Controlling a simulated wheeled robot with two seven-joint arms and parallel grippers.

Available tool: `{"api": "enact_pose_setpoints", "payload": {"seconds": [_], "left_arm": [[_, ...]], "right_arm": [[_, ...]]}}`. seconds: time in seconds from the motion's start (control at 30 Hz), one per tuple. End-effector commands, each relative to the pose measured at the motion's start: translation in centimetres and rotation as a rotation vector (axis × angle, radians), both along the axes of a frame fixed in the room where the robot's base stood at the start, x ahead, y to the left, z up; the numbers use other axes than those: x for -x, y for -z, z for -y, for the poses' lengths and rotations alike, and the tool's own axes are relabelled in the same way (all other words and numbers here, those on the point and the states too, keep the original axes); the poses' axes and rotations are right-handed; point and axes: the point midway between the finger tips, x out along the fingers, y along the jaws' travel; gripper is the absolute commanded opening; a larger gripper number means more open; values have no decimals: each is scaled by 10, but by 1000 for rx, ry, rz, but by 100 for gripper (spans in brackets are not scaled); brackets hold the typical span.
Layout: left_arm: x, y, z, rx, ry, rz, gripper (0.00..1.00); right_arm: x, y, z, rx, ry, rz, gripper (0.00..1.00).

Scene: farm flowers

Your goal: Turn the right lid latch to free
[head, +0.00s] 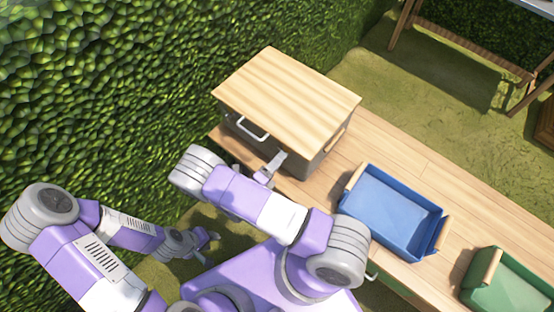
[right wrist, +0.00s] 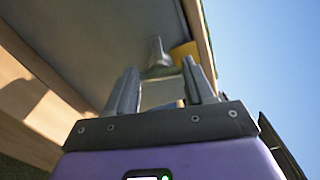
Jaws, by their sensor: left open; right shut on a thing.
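A grey box (head: 312,166) with a light wooden lid (head: 287,97) stands on the wooden bench; the lid lies flat on it. In the head view my right gripper (head: 270,167) is at the box's near side, by its lower right part. In the right wrist view its two fingers (right wrist: 158,68) stand apart around a small grey latch (right wrist: 157,52) on the box wall, below the lid edge, and are shut on it. The latch's exact angle is hard to tell, and it is hidden in the head view. My left gripper (head: 205,243) is open and empty, low at the left.
A white handle (head: 252,129) is on the box's near side, left of my right gripper. A blue tray (head: 396,212) and a green tray (head: 507,290) stand on the bench (head: 385,143) to the right. A hedge (head: 100,100) fills the left; grass lies behind.

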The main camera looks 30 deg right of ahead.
Motion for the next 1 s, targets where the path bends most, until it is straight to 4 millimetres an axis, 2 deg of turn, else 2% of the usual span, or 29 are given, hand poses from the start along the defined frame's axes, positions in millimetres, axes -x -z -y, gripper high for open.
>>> {"api": "enact_pose_setpoints", "payload": {"seconds": [0.4,1.0], "left_arm": [[0,-7,0,0,0,0,43],[0,-7,0,0,0,0,43]], "right_arm": [[1,2,0,76,1,-194,23],[1,3,-1,89,1,-227,23]]}}
